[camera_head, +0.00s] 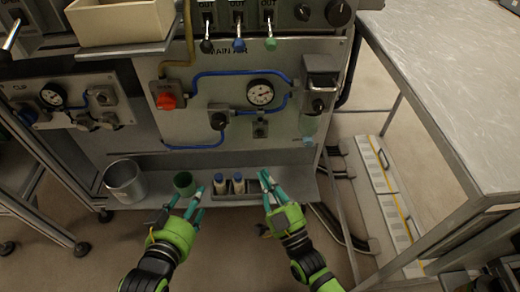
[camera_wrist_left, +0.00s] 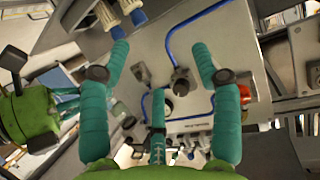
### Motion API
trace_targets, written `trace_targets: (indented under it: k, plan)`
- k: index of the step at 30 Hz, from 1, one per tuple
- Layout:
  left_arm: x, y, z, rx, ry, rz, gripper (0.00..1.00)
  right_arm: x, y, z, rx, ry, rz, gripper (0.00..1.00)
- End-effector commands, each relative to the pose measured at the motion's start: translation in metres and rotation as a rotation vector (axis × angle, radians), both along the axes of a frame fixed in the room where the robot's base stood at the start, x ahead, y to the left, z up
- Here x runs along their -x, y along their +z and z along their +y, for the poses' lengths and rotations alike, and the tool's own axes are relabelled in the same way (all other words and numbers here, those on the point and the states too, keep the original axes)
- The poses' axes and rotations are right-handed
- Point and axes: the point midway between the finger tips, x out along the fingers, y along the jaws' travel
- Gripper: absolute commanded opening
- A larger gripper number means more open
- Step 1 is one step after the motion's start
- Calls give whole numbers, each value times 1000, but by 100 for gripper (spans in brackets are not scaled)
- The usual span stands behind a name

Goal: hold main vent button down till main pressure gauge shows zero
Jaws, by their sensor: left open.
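The main air panel (camera_head: 200,72) stands ahead with blue tubing across it. The main pressure gauge (camera_head: 260,92), a round white dial, sits right of the panel's middle; its needle is too small to read. A small dark box (camera_head: 260,129) below it may carry the vent button; I cannot tell for sure. My left gripper (camera_head: 187,198) is open and empty, low in front of the shelf; its spread fingers also show in the left wrist view (camera_wrist_left: 161,50), with the panel beyond them. My right gripper (camera_head: 272,183) is near the shelf's right part, apart from the panel; its opening is unclear.
A red knob (camera_head: 166,100), a black regulator knob (camera_head: 218,120) and a filter unit (camera_head: 320,85) are on the panel. A table (camera_head: 450,80) stands right.

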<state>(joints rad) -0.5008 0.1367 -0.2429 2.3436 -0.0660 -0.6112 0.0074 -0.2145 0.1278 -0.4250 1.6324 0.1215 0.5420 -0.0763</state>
Motion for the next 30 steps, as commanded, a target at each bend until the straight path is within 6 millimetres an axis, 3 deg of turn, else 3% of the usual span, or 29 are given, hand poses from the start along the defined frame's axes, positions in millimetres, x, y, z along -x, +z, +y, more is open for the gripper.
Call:
trace_targets:
  k: [9,22,30]
  plan:
    - [7,33,0,26,-1,-96,64,8,30,3,-71,11,-142,0]
    - [6,38,-1,31,-5,-116,64,6,30,3,-70,11,-140,0]
    - [2,68,-12,71,-32,-279,64,-7,29,2,-70,11,-140,0]
